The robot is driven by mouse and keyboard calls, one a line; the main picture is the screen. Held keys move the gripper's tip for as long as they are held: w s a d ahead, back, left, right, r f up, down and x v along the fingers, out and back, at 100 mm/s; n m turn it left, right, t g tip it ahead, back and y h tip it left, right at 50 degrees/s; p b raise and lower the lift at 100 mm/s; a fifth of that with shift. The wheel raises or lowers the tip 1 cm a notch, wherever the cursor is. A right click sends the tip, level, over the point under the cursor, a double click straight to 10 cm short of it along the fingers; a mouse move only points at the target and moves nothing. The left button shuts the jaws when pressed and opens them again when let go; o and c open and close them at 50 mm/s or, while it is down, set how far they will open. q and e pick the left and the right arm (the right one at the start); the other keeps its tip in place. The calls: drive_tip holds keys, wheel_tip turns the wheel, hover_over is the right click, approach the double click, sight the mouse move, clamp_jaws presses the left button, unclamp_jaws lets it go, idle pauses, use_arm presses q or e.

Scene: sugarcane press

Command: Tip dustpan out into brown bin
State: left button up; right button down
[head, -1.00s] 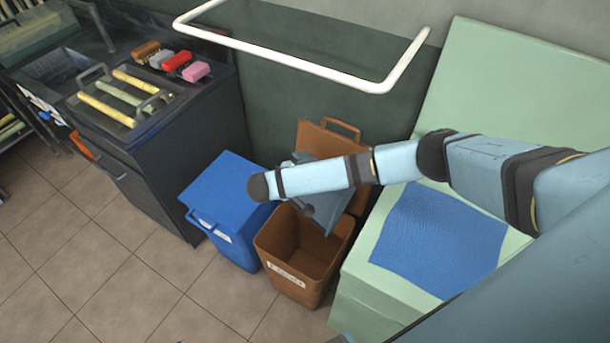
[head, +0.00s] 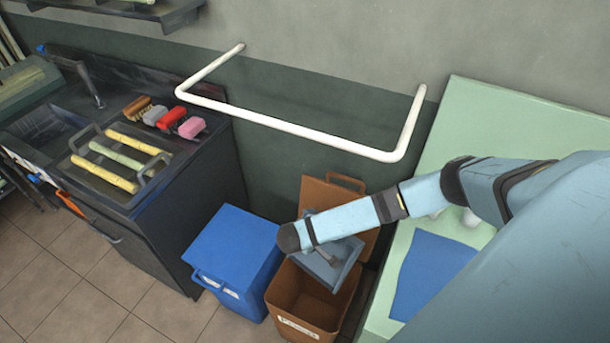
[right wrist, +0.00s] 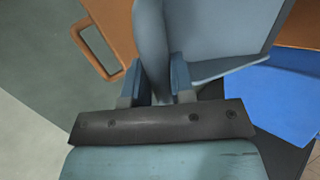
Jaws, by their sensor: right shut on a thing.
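The grey-blue dustpan (head: 341,257) hangs tilted over the open mouth of the brown bin (head: 310,297), apart from its floor. The bin's brown lid (head: 340,190) stands raised behind it. In the right wrist view the dustpan's pan (right wrist: 215,35) and its thick handle (right wrist: 150,40) show close up. My right gripper (right wrist: 156,88) is shut on the handle. My forearm hides part of the dustpan in the head view. I cannot make out any contents in the pan or the bin. My left gripper is out of view.
A closed blue bin (head: 235,250) stands left of the brown bin. A pale green unit with a blue cloth (head: 428,268) is at right. A white wall rail (head: 290,128) juts out above. A dark sink counter (head: 190,190) holds brushes at left.

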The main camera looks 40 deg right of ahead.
drive_tip(key=d+y+b, duration=0.1)
drive_tip(key=d+f+y+b, duration=0.1)
drive_tip(key=d+y+b, duration=0.1)
drive_tip(key=d+f+g+y+b, duration=0.1)
drive_tip(key=b, duration=0.1)
drive_tip(key=shift+w+d+f+y, duration=0.15)
drive_tip(key=shift+w+d+y, duration=0.05)
drive_tip(key=shift+d+y, duration=0.15)
drive_tip(key=d+y, duration=0.1)
drive_tip(key=d+f+y, duration=0.1)
drive_tip(key=y, duration=0.1)
drive_tip(key=shift+w+f+g, duration=0.25)
drive_tip(key=shift+f+g, duration=0.05)
drive_tip(key=shift+g, duration=0.1)
drive_tip(key=shift+d+f+y, duration=0.2)
drive_tip(key=shift+f+y, duration=0.05)
drive_tip(key=shift+y, duration=0.1)
drive_tip(key=shift+w+d+f+y, duration=0.15)
drive_tip(key=shift+f+y, duration=0.1)
drive_tip(key=shift+y, duration=0.15)
